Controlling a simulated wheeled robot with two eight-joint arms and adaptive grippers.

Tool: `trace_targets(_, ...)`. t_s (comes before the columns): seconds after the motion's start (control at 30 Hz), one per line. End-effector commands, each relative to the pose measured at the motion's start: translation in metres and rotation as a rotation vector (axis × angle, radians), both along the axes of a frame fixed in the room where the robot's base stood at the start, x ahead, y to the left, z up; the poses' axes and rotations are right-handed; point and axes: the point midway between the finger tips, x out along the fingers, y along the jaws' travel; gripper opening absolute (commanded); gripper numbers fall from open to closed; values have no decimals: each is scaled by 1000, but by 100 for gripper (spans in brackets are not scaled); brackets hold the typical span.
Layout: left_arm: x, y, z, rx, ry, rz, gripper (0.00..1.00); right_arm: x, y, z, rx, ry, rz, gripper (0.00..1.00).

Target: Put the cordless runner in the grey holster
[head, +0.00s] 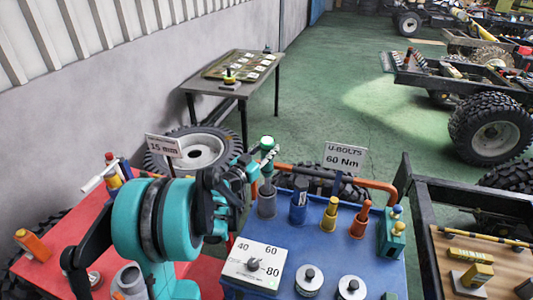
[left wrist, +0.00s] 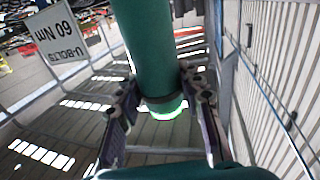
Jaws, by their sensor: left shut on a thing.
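My left gripper (head: 262,167) is shut on a green cylindrical tool, which I take to be the cordless runner (head: 267,142). In the left wrist view the runner (left wrist: 150,50) stands between the two fingers (left wrist: 160,105). The grey holster (head: 266,207) stands at the left end of a row on the blue table, directly below the gripper in the head view. The fingers partly hide the runner's lower part, and I cannot tell whether its tip is inside the holster. My right gripper is not in view.
Right of the grey holster stand blue (head: 298,209), yellow (head: 329,216) and orange (head: 359,224) holsters and a teal block (head: 391,238). An orange rail (head: 380,184) runs behind them. A dial box (head: 252,265) and round pieces sit in front. A U-bolts sign (head: 345,157) stands behind.

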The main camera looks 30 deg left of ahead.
Motion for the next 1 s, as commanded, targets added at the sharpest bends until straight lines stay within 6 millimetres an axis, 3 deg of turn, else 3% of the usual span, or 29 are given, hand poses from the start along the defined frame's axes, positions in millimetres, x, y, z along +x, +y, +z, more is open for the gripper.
trace_targets(0.4, 0, 0, -8, -1, -1, 0, 0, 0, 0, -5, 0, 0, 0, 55)
trace_targets(0.43, 0, 0, -7, 0, 0, 0, 45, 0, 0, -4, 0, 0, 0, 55)
trace_targets(0.5, 0, 0, -7, 0, 0, 0, 58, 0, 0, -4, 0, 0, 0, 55)
trace_targets(0.87, 0, 0, -2, 0, 0, 0, 58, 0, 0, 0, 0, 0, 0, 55)
trace_targets(1.0, -21, 2, -3, 0, 0, 3, 58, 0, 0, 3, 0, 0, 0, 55)
